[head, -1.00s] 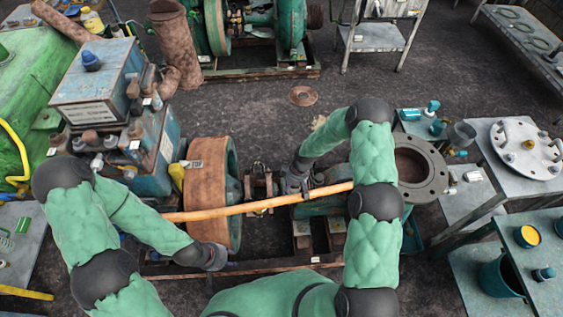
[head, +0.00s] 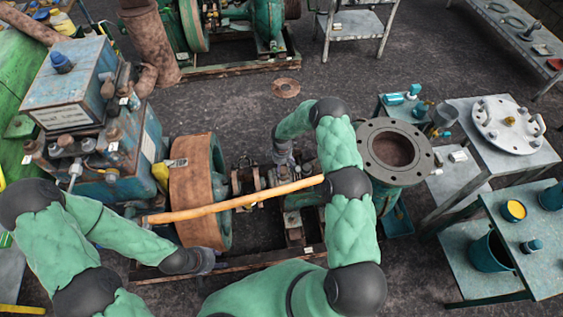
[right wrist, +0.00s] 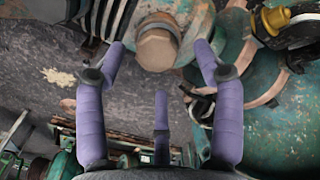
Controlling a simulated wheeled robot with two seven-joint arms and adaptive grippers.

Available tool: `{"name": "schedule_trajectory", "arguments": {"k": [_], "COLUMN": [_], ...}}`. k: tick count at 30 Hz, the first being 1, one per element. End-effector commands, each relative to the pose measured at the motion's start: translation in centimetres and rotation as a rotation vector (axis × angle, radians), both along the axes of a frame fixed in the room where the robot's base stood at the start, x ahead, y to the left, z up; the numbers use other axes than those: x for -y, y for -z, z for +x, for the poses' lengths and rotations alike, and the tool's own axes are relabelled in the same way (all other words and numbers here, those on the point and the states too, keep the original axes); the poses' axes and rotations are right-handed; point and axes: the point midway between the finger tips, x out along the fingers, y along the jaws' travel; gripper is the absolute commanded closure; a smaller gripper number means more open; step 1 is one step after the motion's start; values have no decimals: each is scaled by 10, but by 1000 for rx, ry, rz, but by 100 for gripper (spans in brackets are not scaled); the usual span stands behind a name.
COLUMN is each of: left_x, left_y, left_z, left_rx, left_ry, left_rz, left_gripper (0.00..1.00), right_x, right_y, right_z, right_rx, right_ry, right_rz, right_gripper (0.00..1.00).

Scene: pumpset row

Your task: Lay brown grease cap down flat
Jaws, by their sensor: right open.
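A brown, rusty hex-headed cap (right wrist: 157,47), which looks like the grease cap, shows at the top middle of the right wrist view. It sits against a worn brown and green machine part. My right gripper (right wrist: 158,68) has its purple fingers spread, with the cap beyond and between the two upper fingertips; I cannot tell if they touch it. In the head view my right gripper (head: 285,158) reaches down over the pump shaft, and the cap is not clearly visible there. My left gripper (head: 205,262) is low beside the big rusty wheel, too small and dark to read.
An orange bar or hose (head: 235,204) crosses in front of the rusty wheel (head: 196,190). A flanged green pump casing (head: 395,150) stands right of my right arm. Grey tables (head: 505,160) with parts are at the right. Open floor lies behind the pump.

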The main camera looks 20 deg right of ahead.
Motion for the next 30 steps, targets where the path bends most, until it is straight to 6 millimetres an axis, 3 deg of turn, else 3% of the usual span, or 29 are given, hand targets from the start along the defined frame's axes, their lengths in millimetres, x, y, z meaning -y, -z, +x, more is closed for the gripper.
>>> {"name": "schedule_trajectory", "arguments": {"k": [6, 19, 25, 28, 29, 30], "left_x": [0, 0, 0, 0, 0, 0], "left_y": [9, 10, 10, 10, 10, 10], "left_z": [0, 0, 0, 0, 0, 0], "left_rx": [0, 0, 0, 0, 0, 0], "left_ry": [0, 0, 0, 0, 0, 0], "left_rz": [0, 0, 0, 0, 0, 0], "left_gripper": [60, 60, 60, 60, 60, 60], "right_x": [0, 0, -1, -1, -1, -2], "right_y": [25, 31, 31, 31, 31, 31], "right_z": [1, 1, 1, 1, 1, 1], "right_rx": [2, 2, 2, 3, 3, 2], "right_ry": [1, 1, 1, 1, 0, 0], "right_rz": [1, 1, 1, 2, 2, 2], "right_gripper": [32, 32, 88, 90, 65, 76]}}
